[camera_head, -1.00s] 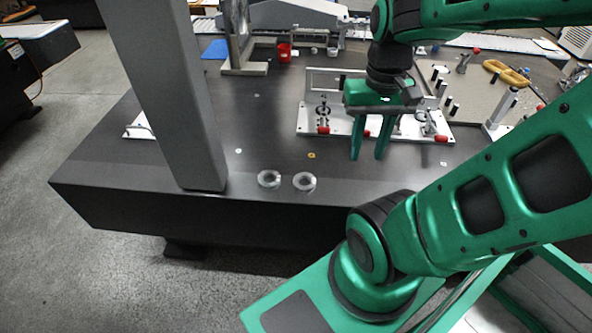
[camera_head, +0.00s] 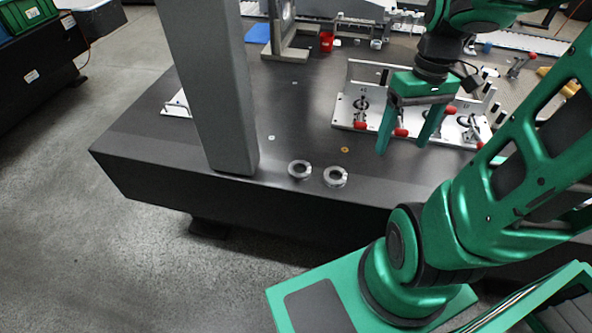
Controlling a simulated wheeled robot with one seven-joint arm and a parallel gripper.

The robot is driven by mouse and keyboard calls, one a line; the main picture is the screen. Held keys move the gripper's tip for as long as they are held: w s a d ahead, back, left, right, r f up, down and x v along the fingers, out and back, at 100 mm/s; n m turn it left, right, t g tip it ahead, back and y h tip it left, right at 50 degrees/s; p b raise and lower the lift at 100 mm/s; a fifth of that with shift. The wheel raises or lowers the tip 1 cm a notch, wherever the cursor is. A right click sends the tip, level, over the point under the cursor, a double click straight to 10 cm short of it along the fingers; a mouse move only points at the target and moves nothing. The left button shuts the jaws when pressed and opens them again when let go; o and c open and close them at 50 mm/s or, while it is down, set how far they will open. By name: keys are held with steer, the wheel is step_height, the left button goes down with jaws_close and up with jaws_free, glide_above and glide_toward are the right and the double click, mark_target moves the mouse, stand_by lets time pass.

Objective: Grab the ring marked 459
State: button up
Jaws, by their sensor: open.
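Two small grey metal rings lie side by side on the dark table near its front edge: a left ring (camera_head: 292,172) and a right ring (camera_head: 328,178). They are close together but apart. Any number marked on them is too small to read, so I cannot tell which is 459. My gripper (camera_head: 401,148) points down with its two green fingers spread and nothing between them. In the picture it is to the right of both rings and above the table, in front of the white fixture plate.
A grey column (camera_head: 208,90) stands just left of the rings. A white fixture plate (camera_head: 345,112) with red-tipped clamps is behind my gripper. A red cup (camera_head: 326,41) and a blue mat (camera_head: 258,34) are farther back. The table (camera_head: 290,105) is mostly clear behind the rings.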

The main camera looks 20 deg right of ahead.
steer(key=w+a+f+n+y, duration=0.2)
steer(key=w+f+n+y, duration=0.2)
steer(key=w+f+n, duration=0.55)
steer(key=n+y, duration=0.6)
steer(key=n, duration=0.2)
glide_toward(305, 170)
steer(key=r, duration=0.1)
steer(key=s+d+r, duration=0.1)
steer(key=shift+s+d+r+t, duration=0.2)
steer(key=shift+s+r+t, duration=0.05)
steer(key=shift+r+t, duration=0.05)
steer(key=shift+w+f+n+t+y, duration=0.3)
steer(key=shift+w+n+y, duration=0.2)
steer(key=shift+n+y, duration=0.15)
steer(key=shift+a+f, duration=0.25)
steer(key=shift+a, duration=0.25)
steer(key=x, duration=0.4)
steer(key=shift+a+f, duration=0.15)
steer(key=shift+a, duration=0.1)
steer(key=x, duration=0.4)
steer(key=shift+s+a, duration=0.1)
steer(key=shift+s, duration=0.1)
steer(key=shift+a+f, duration=0.15)
steer(key=shift+a, duration=0.35)
steer(key=c, duration=1.5)
steer(key=shift+o, duration=0.2)
